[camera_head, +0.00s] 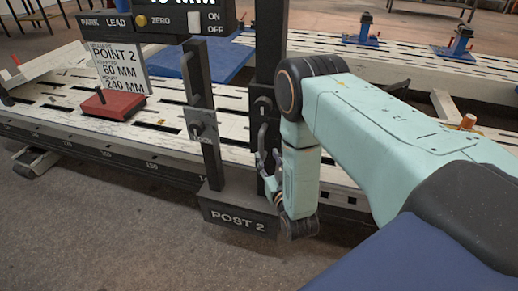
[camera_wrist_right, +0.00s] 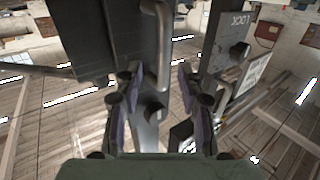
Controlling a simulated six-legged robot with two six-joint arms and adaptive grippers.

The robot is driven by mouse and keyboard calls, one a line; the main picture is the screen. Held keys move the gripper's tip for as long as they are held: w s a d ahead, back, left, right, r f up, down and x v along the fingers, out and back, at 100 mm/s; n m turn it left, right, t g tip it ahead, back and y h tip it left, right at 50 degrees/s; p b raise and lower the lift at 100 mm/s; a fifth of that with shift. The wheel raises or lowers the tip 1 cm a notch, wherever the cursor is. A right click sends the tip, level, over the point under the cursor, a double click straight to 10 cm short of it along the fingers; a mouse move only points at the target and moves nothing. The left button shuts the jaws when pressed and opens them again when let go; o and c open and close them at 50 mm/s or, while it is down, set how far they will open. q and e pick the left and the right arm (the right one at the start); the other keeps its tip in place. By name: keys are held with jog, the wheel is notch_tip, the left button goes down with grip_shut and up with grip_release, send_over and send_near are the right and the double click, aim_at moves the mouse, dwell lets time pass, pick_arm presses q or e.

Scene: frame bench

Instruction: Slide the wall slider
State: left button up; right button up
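Two dark uprights stand on the base marked POST 2 (camera_head: 238,220). The left upright (camera_head: 199,90) carries a small pale fitting (camera_head: 201,124). My right gripper (camera_head: 268,158) is close to the right upright (camera_head: 268,45), with its fingers pointing up. In the right wrist view, the fingers of my right gripper (camera_wrist_right: 158,100) are apart. A dark bar with a grey curved handle (camera_wrist_right: 160,42) and a knob (camera_wrist_right: 155,111) shows between and beyond them. I cannot tell whether they touch it, or which part is the slider. My left gripper is out of view.
A slotted white frame bench (camera_head: 150,130) runs behind the post. On it stands a red block (camera_head: 112,104) with a POINT 2 card (camera_head: 120,66). A dark readout box (camera_head: 150,22) hangs above. A LOCK plate (camera_wrist_right: 232,38) is right of the gripper in the right wrist view.

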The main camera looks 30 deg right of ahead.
aim_at(262, 149)
jog(key=x, duration=0.2)
jog(key=b+x, duration=0.1)
jog(key=x, duration=0.1)
jog(key=shift+w+a, duration=0.15)
jog(key=shift+a, duration=0.1)
jog(key=shift+w+d, duration=0.35)
jog(key=shift+w, duration=0.35)
jog(key=shift+a, duration=0.2)
jog(key=shift+c, duration=0.2)
jog(key=shift+d, duration=0.15)
jog(key=c, duration=0.4)
grip_shut()
